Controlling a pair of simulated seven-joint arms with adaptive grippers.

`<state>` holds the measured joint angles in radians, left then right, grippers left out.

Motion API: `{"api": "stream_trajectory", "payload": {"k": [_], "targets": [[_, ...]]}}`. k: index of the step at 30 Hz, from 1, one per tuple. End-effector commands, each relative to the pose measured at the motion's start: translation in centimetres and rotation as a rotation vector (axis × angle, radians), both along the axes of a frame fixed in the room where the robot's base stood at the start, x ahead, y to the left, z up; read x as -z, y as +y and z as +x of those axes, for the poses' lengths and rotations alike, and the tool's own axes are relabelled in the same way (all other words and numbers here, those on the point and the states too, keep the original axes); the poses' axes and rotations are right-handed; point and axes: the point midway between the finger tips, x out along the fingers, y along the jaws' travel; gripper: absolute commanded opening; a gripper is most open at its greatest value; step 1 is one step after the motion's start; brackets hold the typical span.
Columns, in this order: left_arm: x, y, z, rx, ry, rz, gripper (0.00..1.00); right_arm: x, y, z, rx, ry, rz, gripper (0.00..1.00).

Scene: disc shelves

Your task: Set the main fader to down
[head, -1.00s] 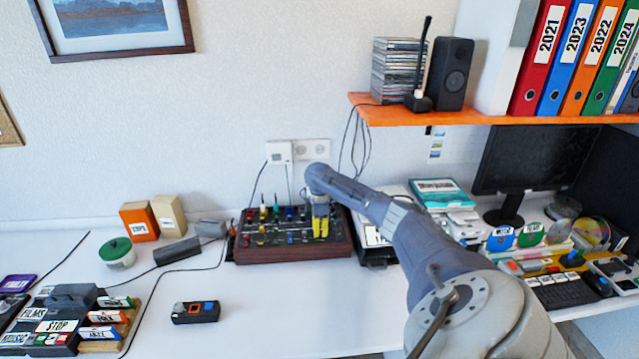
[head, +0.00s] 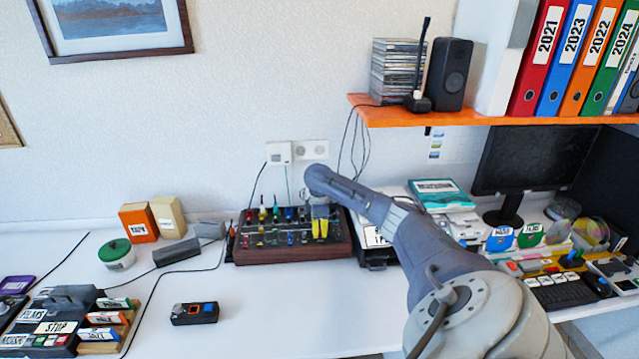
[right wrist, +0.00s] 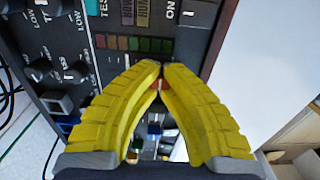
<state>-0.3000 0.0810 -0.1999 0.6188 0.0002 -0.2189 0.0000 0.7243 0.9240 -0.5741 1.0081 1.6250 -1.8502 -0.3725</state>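The mixing console (head: 293,254), a dark panel in a wooden frame, stands against the back wall, with several knobs and coloured faders. My right gripper (head: 320,234) is over its right part, yellow fingers pointing down. In the right wrist view the fingertips (right wrist: 161,70) come together low over the panel. A small red-orange piece (right wrist: 159,85) shows between the fingers; I cannot tell if they grip it. The main fader's label and position are hidden or too small to read. My left gripper is not in view.
An orange shelf (head: 480,118) with a speaker (head: 454,74) is above right. A paper tray (head: 376,240) stands right of the console.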

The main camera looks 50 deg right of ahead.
Motion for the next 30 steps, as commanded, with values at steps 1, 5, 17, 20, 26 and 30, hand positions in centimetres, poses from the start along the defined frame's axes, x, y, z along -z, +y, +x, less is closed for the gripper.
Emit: {"api": "stream_trajectory", "payload": {"k": [1,5,17,20,26,30], "targets": [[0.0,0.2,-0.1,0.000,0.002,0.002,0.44,-0.3,0.3,0.3,-0.002,-0.008,0.006,0.28],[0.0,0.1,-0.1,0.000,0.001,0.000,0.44,-1.3,0.3,0.4,-0.003,-0.011,0.006,0.29],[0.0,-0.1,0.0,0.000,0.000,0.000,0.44,-8.3,-0.3,0.2,0.000,-0.012,-0.002,0.42],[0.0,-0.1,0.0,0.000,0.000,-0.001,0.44,-9.5,-0.2,0.1,0.000,-0.009,-0.001,0.42],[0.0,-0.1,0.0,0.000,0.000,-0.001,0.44,-11.4,-0.1,0.1,0.000,-0.004,0.000,0.42],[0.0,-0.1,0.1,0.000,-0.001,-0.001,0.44,-11.9,-0.1,0.0,0.001,-0.002,-0.001,0.42]]}}
